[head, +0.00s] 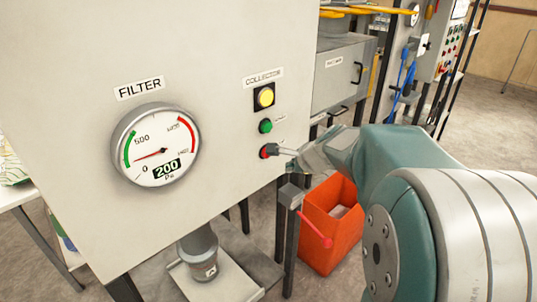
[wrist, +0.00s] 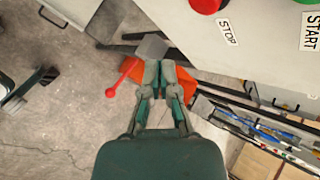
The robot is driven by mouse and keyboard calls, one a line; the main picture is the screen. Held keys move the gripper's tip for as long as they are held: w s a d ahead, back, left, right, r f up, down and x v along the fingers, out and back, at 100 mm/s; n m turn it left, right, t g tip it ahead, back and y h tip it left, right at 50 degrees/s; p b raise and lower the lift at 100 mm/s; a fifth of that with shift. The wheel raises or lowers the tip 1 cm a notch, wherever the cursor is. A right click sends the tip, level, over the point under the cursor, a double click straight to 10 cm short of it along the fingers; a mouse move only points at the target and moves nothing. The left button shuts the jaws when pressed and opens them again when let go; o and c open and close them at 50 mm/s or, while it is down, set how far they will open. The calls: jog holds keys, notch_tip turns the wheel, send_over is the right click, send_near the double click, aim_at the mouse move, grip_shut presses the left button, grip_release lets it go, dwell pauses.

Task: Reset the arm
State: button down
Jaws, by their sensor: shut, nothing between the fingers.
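My gripper (head: 283,150) is shut and empty at the end of my outstretched arm. In the head view its tips are close beside the red button (head: 265,152) on the grey panel (head: 215,60); I cannot tell from that view whether they touch. In the wrist view the closed fingers (wrist: 166,70) point up the picture. There the red button (wrist: 206,4) is above and to the right of the tips, apart from them, next to a STOP label (wrist: 229,33).
A red-knobbed lever (head: 318,231) juts out below, before an orange bin (head: 331,220). Grey floor (head: 500,130) is open at the right.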

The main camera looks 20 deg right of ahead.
dwell(0.4)
jog(key=s+a+r+n+g, duration=0.2)
jog(key=s+a+r+n, duration=0.1)
jog(key=s+a+n, duration=0.95)
jog(key=s+a+f+n+g+h, duration=0.1)
jog(key=s+a+f+n, duration=0.1)
jog(key=s+n, duration=0.7)
jog(key=shift+s+a, duration=0.25)
jog(key=shift+s, duration=0.7)
